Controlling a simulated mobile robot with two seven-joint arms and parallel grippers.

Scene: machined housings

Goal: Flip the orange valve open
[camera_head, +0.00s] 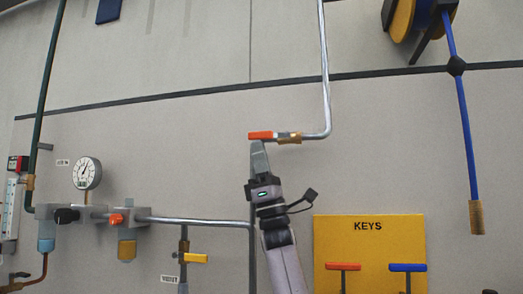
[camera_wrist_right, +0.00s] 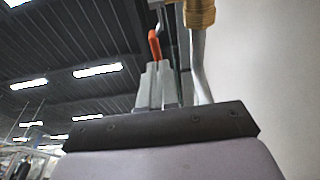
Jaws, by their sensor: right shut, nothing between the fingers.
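The orange valve handle (camera_head: 262,135) lies level along the end of a silver pipe, left of its brass valve body (camera_head: 290,138), on the grey wall. My right gripper (camera_head: 258,146) reaches up from below, shut and empty, with its fingertips just under the orange handle. In the right wrist view, the shut fingers (camera_wrist_right: 158,72) point up at the orange handle (camera_wrist_right: 154,45), and the brass body (camera_wrist_right: 199,13) is to their right. I cannot tell whether the fingertips touch the handle. My left gripper is not in view.
A yellow KEYS board (camera_head: 368,240) with an orange and a blue T-handled key is at the lower right. A pressure gauge (camera_head: 87,173) and a horizontal silver pipe (camera_head: 190,221) are at the left. A blue hose (camera_head: 463,120) hangs at the right. The wall around the handle is clear.

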